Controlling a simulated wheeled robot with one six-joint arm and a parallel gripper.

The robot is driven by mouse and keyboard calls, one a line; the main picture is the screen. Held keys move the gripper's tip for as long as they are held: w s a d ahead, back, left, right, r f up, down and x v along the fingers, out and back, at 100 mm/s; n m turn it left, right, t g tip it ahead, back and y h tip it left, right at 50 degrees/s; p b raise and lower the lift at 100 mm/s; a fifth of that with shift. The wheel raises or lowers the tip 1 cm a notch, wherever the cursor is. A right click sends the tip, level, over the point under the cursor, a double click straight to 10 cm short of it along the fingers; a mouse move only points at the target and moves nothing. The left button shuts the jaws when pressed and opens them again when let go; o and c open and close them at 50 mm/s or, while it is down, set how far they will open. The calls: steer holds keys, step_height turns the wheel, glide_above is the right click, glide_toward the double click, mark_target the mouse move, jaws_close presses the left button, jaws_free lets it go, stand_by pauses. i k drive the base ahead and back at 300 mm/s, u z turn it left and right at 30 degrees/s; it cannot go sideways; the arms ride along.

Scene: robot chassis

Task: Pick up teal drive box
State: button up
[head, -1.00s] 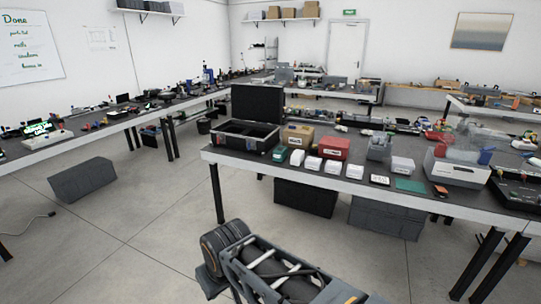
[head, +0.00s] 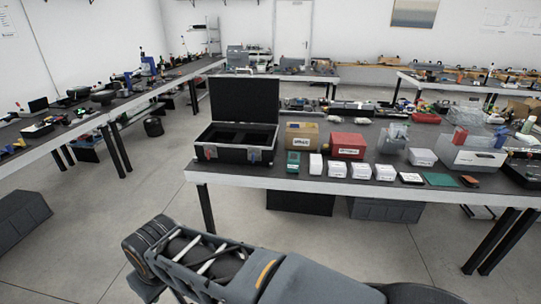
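A small teal box (head: 293,162) stands near the front edge of the dark-topped workbench (head: 240,180), in the head view. It is just right of the open black case and left of a row of white boxes. I take it to be the teal drive box. My arm shows at the bottom of the head view, well in front of the bench and apart from the box. My gripper itself is not visible.
An open black case (head: 236,145) sits left of the teal box. A cardboard box (head: 302,136) and a red box (head: 347,146) stand behind. White boxes (head: 338,169) and a flat green mat (head: 438,179) lie to the right. Floor before the bench is clear.

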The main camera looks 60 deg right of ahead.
mark_target(293, 161)
steer(key=z, duration=0.25)
steer(key=i, duration=1.2)
steer(key=z, duration=1.4)
steer(key=i, duration=0.9)
steer(key=z, duration=1.3)
steer(key=i, duration=0.25)
steer(key=z, duration=0.1)
